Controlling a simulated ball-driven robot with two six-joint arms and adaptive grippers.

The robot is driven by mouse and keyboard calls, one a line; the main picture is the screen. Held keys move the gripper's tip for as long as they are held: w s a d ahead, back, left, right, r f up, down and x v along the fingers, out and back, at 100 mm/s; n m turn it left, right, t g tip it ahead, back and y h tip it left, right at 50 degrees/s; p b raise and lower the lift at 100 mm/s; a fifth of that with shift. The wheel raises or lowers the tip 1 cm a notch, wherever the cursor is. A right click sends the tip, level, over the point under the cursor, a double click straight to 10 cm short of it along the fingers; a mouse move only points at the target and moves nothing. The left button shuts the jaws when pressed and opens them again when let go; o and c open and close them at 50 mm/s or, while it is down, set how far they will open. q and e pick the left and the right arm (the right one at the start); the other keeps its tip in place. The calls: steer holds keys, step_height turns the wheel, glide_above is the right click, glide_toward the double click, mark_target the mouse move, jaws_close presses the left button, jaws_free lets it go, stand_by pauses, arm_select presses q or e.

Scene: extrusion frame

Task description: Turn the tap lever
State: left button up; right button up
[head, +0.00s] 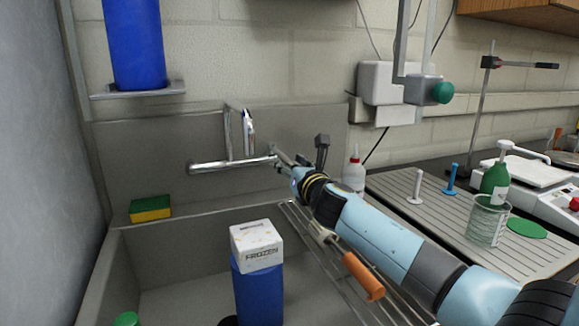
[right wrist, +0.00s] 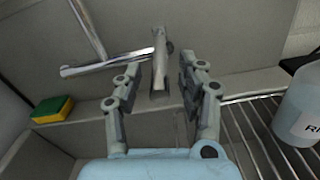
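The chrome tap (head: 228,163) is mounted on the grey splashback above the sink, with a horizontal bar and a raised bent spout. My right gripper (head: 284,160) is at the right end of that bar, small and partly hidden in the head view. In the right wrist view, the tap lever (right wrist: 159,66) points towards the camera from the bar's end. My right gripper (right wrist: 163,78) is open, with one finger on each side of the lever and gaps visible on both sides. My left gripper is not in view.
A blue container with a white box (head: 257,246) stands in the sink. A yellow-green sponge (head: 150,208) lies on the left ledge. A wire rack with an orange-handled tool (head: 363,276) lies below my right arm. A white bottle (head: 354,175) stands right of the gripper.

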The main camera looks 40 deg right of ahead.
steer(key=shift+w, duration=0.35)
jaws_close()
